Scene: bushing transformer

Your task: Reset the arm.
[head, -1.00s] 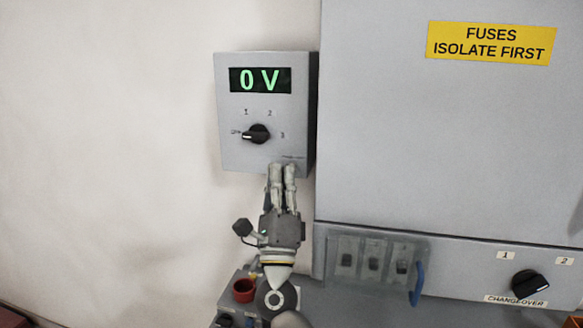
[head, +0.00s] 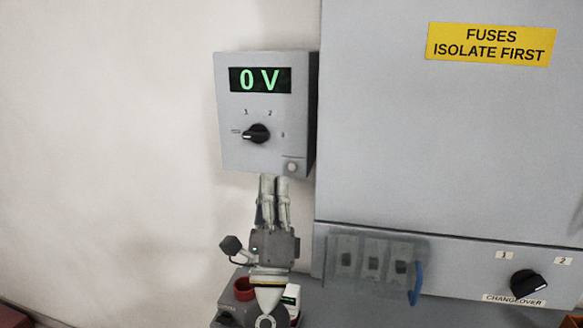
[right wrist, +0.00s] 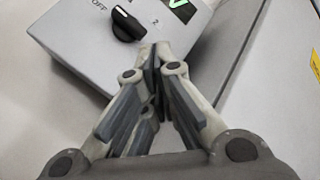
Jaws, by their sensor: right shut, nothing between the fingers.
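My right gripper (head: 273,181) is shut and empty, pointing up just below the grey voltmeter box in the head view. In the right wrist view its fingertips (right wrist: 154,52) meet in front of the box (right wrist: 75,50). The voltmeter box (head: 232,157) is on the wall, and its display (head: 261,80) reads 0 V in green. Its black selector knob (head: 257,134) points left, to the mark at the left; the right wrist view shows the knob (right wrist: 127,25) near the word OFF. A small round button (head: 292,167) is at the box's lower right. My left gripper is not in view.
A large grey cabinet (head: 430,140) with a yellow fuse label (head: 491,43) fills the right. Below it are several switches behind a clear cover (head: 372,266) with a blue handle (head: 416,284), and a changeover knob (head: 528,284).

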